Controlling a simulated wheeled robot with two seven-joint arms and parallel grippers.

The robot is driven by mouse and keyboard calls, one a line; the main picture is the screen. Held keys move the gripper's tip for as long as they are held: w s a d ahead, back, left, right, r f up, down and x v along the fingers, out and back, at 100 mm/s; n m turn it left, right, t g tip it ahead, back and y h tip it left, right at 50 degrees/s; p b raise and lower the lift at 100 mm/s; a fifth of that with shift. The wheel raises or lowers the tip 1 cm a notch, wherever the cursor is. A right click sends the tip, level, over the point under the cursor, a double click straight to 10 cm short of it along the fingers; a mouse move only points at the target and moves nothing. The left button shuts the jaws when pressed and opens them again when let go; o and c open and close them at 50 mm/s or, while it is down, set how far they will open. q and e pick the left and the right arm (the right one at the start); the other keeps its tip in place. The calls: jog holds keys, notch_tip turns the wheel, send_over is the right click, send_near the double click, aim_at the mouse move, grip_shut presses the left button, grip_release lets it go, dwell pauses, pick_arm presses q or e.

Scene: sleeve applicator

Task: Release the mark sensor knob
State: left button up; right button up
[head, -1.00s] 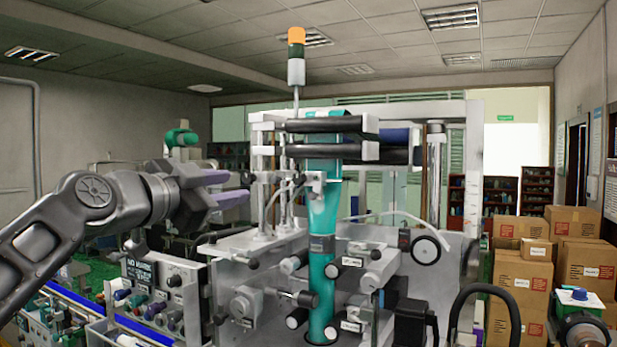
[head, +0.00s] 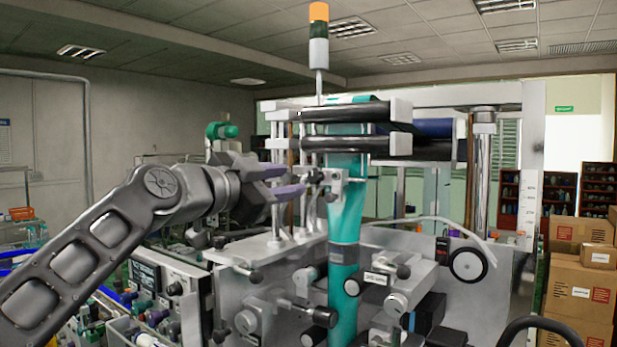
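My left gripper (head: 294,181) reaches in from the left with its two purple-padded fingers apart and nothing seen between them. Its fingertips point right, just left of a small metal bracket (head: 338,181) with dark knobs, in front of the teal sleeve film (head: 345,215). This bracket looks like the mark sensor mount, but no label on it is readable. A small dark knob (head: 330,197) sits at its lower left. I cannot tell whether a finger touches the bracket; a small gap seems to remain. My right gripper is not in view.
Two black rollers (head: 345,112) cross above the bracket. A signal tower (head: 318,50) rises behind the gripper. Vertical chrome rods stand close behind the fingers. Larger black knobs (head: 325,317) and a black wheel (head: 468,265) are on the lower plate. Cardboard boxes (head: 578,270) stand at the right.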

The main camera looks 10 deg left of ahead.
aim_at(313, 177)
pick_arm(q)
jog(key=p+x, duration=0.1)
jog(key=x, duration=0.2)
jog(key=p+x, duration=0.2)
jog(key=x, duration=0.1)
jog(key=shift+r, duration=0.2)
jog(key=shift+w+d+f, duration=0.15)
jog(key=shift+w+d, duration=0.05)
jog(key=shift+w, duration=0.3)
grip_shut()
